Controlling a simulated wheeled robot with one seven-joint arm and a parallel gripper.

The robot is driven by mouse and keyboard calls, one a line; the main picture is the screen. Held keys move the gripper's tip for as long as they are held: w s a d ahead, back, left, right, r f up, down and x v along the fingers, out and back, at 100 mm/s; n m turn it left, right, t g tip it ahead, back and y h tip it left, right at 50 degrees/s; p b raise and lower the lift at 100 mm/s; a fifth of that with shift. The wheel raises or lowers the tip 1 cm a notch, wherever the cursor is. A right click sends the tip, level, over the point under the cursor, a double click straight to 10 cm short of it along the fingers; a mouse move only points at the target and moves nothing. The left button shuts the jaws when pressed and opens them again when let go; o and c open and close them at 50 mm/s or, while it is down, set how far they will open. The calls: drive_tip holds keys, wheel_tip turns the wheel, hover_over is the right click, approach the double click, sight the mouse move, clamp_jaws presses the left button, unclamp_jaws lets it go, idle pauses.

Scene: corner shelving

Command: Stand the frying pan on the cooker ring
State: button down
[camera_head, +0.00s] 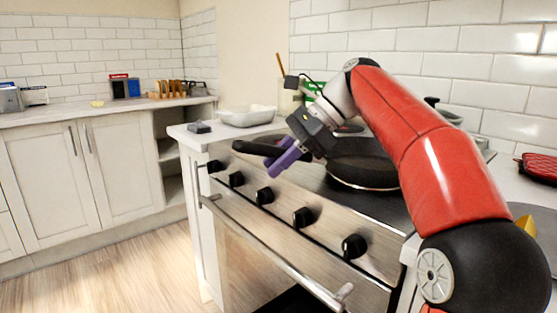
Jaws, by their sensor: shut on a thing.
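My gripper (283,160), with purple fingers, is shut on the handle. The pan looks roughly level, low over the hob. I cannot tell whether its base touches the surface. The ring under it is hidden by the pan. Part of a round dark shape (350,128) shows behind the pan, partly covered by my arm.
Knobs (303,217) and an oven door handle (275,255) line the cooker's front. A white dish (247,115) and a small dark object (199,127) stand on the counter to the left. A red item (538,168) lies at the right. Floor at left is clear.

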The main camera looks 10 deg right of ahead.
drive_tip(key=shift+d+r+p, duration=0.1)
drive_tip(key=shift+p, duration=0.35)
idle(0.3)
drive_tip(key=c, duration=1.1)
unclamp_jaws()
